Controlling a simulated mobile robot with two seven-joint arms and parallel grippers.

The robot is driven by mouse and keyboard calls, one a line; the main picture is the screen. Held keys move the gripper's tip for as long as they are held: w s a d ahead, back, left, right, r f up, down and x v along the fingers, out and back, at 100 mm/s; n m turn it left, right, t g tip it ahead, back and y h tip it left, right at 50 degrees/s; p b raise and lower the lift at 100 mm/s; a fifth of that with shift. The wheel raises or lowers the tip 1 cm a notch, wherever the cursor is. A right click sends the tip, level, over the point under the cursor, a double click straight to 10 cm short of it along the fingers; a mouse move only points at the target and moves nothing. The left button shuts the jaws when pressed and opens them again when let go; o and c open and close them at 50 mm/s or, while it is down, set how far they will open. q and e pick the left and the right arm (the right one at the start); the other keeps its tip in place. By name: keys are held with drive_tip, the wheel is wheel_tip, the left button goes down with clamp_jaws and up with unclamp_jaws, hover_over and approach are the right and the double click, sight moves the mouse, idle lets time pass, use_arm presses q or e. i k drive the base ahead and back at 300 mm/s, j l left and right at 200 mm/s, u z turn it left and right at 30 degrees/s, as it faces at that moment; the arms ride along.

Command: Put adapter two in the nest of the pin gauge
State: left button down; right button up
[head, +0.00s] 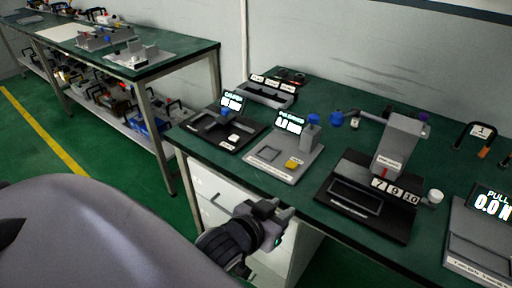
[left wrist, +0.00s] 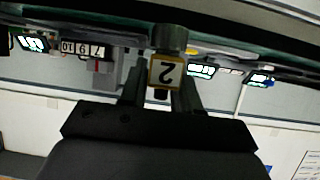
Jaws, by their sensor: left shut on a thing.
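My left gripper (head: 278,211) is in front of the bench edge, below and in front of the gauges. In the left wrist view it is shut on adapter two (left wrist: 166,72), a block with a white "2" label, yellow edges and a grey round part. The adapter can hardly be made out in the head view. The likely pin gauge (head: 268,157) is a grey plate with a lit display, a grey post with a blue top and a small yellow piece. Its lettering is too small to read surely, and its nest is not clear. My right gripper is not in view.
A black-based device (head: 360,222) with labels 7, 9 and 10 stands right of the likely pin gauge. A dark gauge (head: 213,137) stands to its left, and a pull tester (head: 475,245) at far right. A drawer cabinet (head: 208,189) is under the bench.

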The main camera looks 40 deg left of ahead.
sight(268, 154)
drive_tip(key=i+j, duration=0.15)
drive_tip(key=j, duration=0.2)
drive_tip(key=i+j+u, duration=0.1)
drive_tip(key=j, duration=0.25)
drive_tip(key=i+j, duration=0.25)
drive_tip(key=j+u, duration=0.05)
drive_tip(key=j, duration=0.05)
